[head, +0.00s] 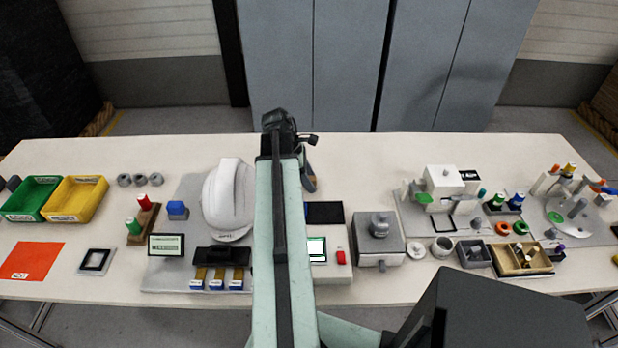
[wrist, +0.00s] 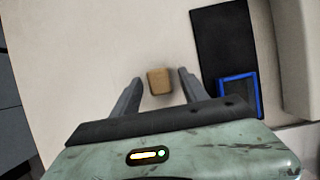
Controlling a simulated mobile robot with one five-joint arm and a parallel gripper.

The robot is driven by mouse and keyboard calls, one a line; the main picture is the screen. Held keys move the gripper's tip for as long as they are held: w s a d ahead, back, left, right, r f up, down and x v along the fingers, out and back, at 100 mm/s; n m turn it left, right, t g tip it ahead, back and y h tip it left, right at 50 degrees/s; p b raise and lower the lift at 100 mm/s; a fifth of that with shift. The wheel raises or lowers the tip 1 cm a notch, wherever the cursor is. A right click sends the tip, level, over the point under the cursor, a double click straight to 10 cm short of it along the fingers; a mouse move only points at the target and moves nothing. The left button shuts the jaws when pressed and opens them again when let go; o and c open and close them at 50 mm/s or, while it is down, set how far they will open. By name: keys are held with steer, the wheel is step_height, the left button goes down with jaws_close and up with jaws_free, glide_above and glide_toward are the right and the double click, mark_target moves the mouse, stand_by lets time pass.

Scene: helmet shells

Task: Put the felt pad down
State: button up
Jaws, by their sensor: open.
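A small tan block (wrist: 159,82), which I take to be the felt pad, lies on the pale table between the two fingers of my gripper (wrist: 160,76) in the wrist view. The fingers are spread, with a gap on each side of the block, and neither appears to touch it. The block does not show in the head view, where my arm blocks the middle of the table. Part of my gripper shows there just right of the arm (head: 308,178).
A black mat (wrist: 222,45) with a blue square outline lies right of my gripper in the wrist view. In the head view, a white helmet shell (head: 228,198) stands left of my arm, and a grey box (head: 378,243) stands right. The back table strip is mostly clear.

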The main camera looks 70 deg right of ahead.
steer(key=p+v, duration=1.1)
steer(key=v, duration=0.1)
steer(key=shift+r, duration=0.15)
